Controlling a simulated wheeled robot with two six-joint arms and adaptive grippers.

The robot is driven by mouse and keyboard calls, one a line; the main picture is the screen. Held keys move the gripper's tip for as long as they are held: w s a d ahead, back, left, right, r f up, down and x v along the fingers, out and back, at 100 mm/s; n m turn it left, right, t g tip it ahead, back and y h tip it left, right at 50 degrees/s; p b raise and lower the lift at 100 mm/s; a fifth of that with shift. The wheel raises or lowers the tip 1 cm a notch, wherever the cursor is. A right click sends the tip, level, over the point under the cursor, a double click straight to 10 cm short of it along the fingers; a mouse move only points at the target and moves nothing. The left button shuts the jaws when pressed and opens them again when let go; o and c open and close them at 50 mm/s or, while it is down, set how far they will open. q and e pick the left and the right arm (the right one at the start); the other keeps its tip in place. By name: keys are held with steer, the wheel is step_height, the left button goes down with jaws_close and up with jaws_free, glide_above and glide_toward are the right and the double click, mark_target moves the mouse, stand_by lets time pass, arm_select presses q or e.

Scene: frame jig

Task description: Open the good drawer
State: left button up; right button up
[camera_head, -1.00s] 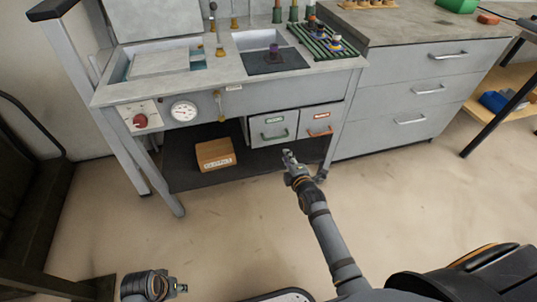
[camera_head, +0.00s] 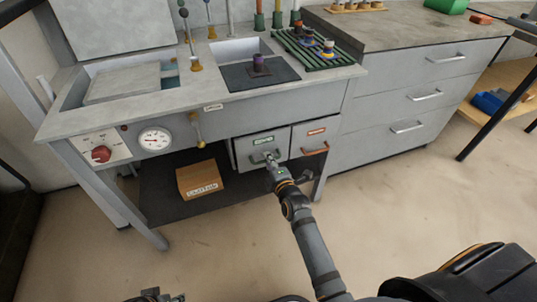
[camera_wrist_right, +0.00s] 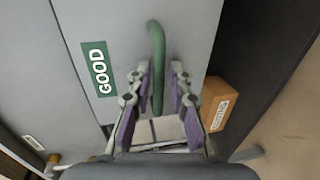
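The good drawer (camera_head: 248,149) is a grey front with a green label, under the bench at the left of a pair. It appears shut. In the right wrist view the drawer front (camera_wrist_right: 120,25) shows its GOOD label and a green bar handle (camera_wrist_right: 156,40). My right gripper (camera_head: 270,158) is at this handle. In the wrist view its two purple-padded fingers (camera_wrist_right: 160,78) are open, one on each side of the handle's end, with gaps visible on both sides. My left gripper (camera_head: 160,296) is partly cut off at the bottom edge; its finger opening is unclear.
A drawer with a red label and red handle (camera_head: 316,151) is directly right of the good drawer. A cardboard box (camera_head: 199,179) sits on the dark lower shelf (camera_head: 155,205) to the left. A bench leg (camera_head: 320,184) stands right of my gripper. The floor in front is clear.

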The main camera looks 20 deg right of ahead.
arm_select(q)
steer(key=shift+w+d+f, duration=0.15)
steer(key=shift+w, duration=0.25)
arm_select(e)
steer(key=shift+w, duration=0.3)
steer(key=shift+c, duration=0.4)
jaws_close()
arm_select(q)
steer(key=shift+s, duration=0.1)
